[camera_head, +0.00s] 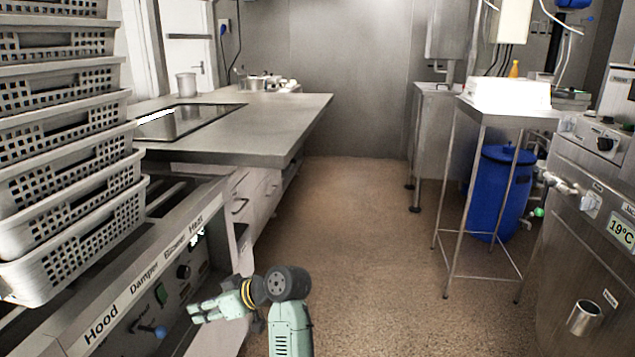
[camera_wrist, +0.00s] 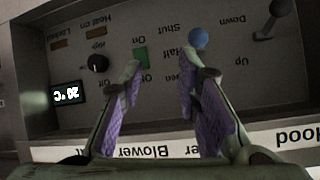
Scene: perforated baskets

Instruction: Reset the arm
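My gripper (camera_head: 207,309) is low in the head view, at the end of my pale green arm, in front of the hood control panel on the left. In the wrist view, the two fingers of my gripper (camera_wrist: 162,82) have purple pads and stand apart with nothing between them. The control panel (camera_wrist: 165,100) is behind the fingers and looks upside down there. It carries a green switch (camera_wrist: 140,58), a black knob (camera_wrist: 97,63), a blue-tipped lever (camera_wrist: 198,38) and a display (camera_wrist: 68,94). I cannot tell whether the fingers touch the panel.
A stack of perforated baskets (camera_head: 75,235) stands on the left above the panel. A steel counter (camera_head: 240,140) runs behind it. A steel side table (camera_head: 490,108) and a blue barrel (camera_head: 500,190) are on the right. The brown floor (camera_head: 360,260) between them is clear.

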